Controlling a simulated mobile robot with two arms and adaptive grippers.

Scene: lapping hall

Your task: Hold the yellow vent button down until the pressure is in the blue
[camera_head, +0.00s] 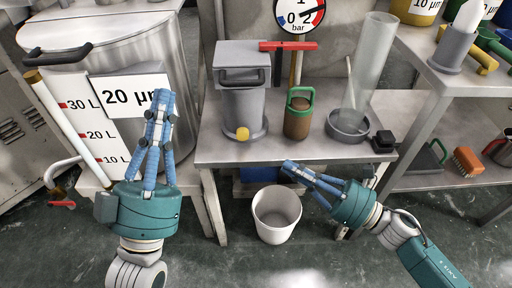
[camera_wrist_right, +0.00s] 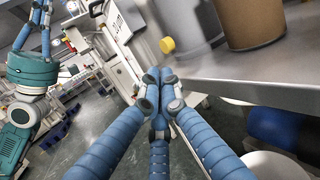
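The yellow vent button (camera_head: 242,133) sits low on the front of a grey lidded pressure pot (camera_head: 240,100) on the steel table. The button also shows in the right wrist view (camera_wrist_right: 167,45), just beyond my right fingertips, with nothing touching it. My right gripper (camera_head: 292,168) has its fingertips together and empty, in front of the table edge, right of and below the button. My left gripper (camera_head: 158,108) has its fingers drawn together, empty, in front of the large steel drum. The round gauge (camera_head: 300,14) has red and blue marks; its needle reading is unclear.
A red-handled valve (camera_head: 287,46) stands below the gauge. A brown jar with green handle (camera_head: 298,114), a clear cylinder (camera_head: 371,62) and a black block (camera_head: 383,141) share the table (camera_head: 285,153). A white bin (camera_head: 276,215) stands on the floor near my right gripper.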

